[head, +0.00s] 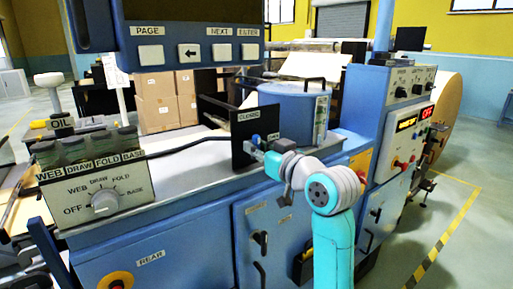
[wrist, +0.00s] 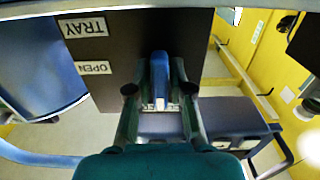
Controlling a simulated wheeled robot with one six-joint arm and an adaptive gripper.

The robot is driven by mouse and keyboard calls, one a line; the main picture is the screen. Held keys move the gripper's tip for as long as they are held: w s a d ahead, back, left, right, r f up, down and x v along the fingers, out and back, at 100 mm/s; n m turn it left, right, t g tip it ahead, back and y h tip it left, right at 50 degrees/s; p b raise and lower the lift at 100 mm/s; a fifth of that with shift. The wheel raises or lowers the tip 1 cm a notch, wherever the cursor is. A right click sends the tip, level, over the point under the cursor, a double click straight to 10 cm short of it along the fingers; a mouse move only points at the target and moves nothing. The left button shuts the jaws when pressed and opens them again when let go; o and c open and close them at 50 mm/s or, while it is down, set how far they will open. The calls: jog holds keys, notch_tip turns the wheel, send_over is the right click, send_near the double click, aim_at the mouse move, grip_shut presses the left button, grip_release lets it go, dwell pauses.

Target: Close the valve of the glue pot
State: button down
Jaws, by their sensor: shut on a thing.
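The glue pot (head: 290,108) is a blue cylinder with a dark handle on its lid, standing on the grey machine top. In front of it stands an upright black plate (head: 240,118) with a label that seems to read CLOSED. In the wrist view the plate (wrist: 120,70) shows upside-down labels reading TRAY and OPEN. My gripper (head: 262,151) is at the plate's lower right. In the wrist view my gripper (wrist: 160,92) has a finger on each side of a blue valve lever (wrist: 159,70) and is shut on it. The lever's pivot is hidden.
A control panel with a large knob (head: 104,203) stands at the left. A blue cabinet with a red display (head: 408,122) stands at the right. A button panel (head: 190,45) hangs above. A black cable (head: 190,146) crosses the machine top.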

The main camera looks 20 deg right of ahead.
jog(key=c, duration=1.1)
grip_release()
jog(key=shift+c, duration=0.2)
jog(key=shift+s, duration=0.15)
jog(key=v, duration=1.1)
jog(key=shift+s, duration=0.35)
jog(key=shift+d+f, duration=0.1)
jog(key=shift+d, duration=0.05)
jog(key=s+a+f+m+h, duration=0.1)
jog(key=s+f+m+h, duration=0.35)
jog(key=f, duration=1.05)
jog(key=s+f+m, duration=0.1)
jog(key=s+f, duration=0.6)
jog(key=f, duration=0.8)
jog(key=s+a+f+g+h, duration=0.1)
jog(key=s+f, duration=0.3)
jog(key=s, duration=0.3)
jog(key=s+f+g+h, duration=0.1)
jog(key=s+f, duration=0.3)
jog(key=s, duration=0.3)
jog(key=s+a+n, duration=0.1)
jog(key=s, duration=1.6)
jog(key=shift+s+a+f+n+y, duration=0.25)
jog(key=shift+f+n+y, duration=0.1)
jog(key=shift+y, duration=0.1)
